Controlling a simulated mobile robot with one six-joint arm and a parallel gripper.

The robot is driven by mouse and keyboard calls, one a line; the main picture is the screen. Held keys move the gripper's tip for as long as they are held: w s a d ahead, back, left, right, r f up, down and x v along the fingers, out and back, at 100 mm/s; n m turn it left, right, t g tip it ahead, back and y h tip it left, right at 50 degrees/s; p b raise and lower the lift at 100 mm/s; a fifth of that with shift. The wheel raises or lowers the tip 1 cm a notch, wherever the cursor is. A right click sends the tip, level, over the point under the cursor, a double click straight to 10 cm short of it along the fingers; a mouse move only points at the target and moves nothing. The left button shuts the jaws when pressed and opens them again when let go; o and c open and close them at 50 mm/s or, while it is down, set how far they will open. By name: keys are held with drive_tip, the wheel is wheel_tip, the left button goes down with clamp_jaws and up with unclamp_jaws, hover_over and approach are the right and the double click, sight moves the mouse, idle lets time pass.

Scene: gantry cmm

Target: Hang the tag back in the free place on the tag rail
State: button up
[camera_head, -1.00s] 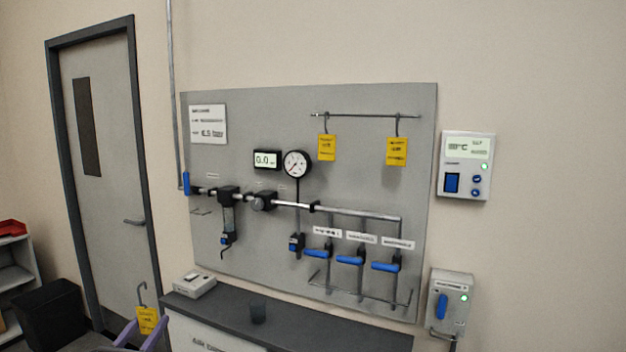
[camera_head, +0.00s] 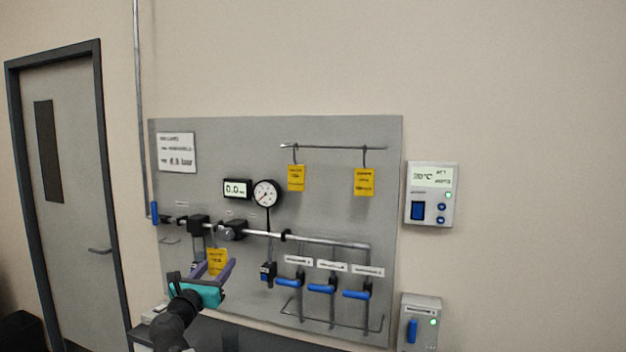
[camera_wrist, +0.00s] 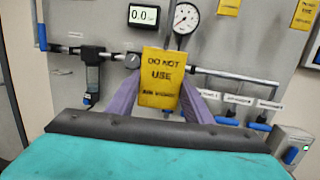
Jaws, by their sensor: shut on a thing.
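My gripper (camera_head: 216,268) is shut on a yellow tag (camera_head: 217,259) and holds it in front of the lower left of the grey panel. In the wrist view the tag (camera_wrist: 162,78) hangs between my purple fingers, upright, its text reading "DO NOT USE". The tag's hook is hard to make out. The tag rail (camera_head: 335,147) is a thin bar near the panel's top. Two other yellow tags hang from it, one near its left end (camera_head: 296,178) and one toward its right end (camera_head: 364,182). The rail between them is bare. My gripper is below and left of the rail.
Behind the held tag are a horizontal pipe (camera_head: 330,240), a dial gauge (camera_head: 266,193), a digital display (camera_head: 237,188) and several blue-handled valves (camera_head: 321,288). A dark bench top (camera_head: 250,338) lies below. Two control boxes are on the wall at right.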

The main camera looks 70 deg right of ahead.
drive_tip(key=s+d+r+m+g+p, duration=0.1)
drive_tip(key=s+d+r+p, duration=0.1)
drive_tip(key=s+d+r, duration=0.4)
drive_tip(key=s+d+r+m+g+p, duration=0.1)
drive_tip(key=s+d+r, duration=0.5)
drive_tip(key=s+r, duration=1.1)
drive_tip(key=shift+s+d+r+g+h+p, duration=0.2)
drive_tip(key=shift+s+g+h+p, duration=0.1)
drive_tip(key=shift+s+g+p, duration=0.3)
drive_tip(key=shift+d, duration=0.1)
drive_tip(key=b, duration=0.7)
approach(329, 182)
drive_tip(key=shift+s+d+r, duration=0.95)
drive_tip(key=shift+d+r, duration=0.65)
drive_tip(key=shift+r, duration=0.9)
drive_tip(key=shift+a+f+b, duration=0.1)
drive_tip(key=shift+f+b, duration=0.25)
drive_tip(key=shift+f, duration=0.65)
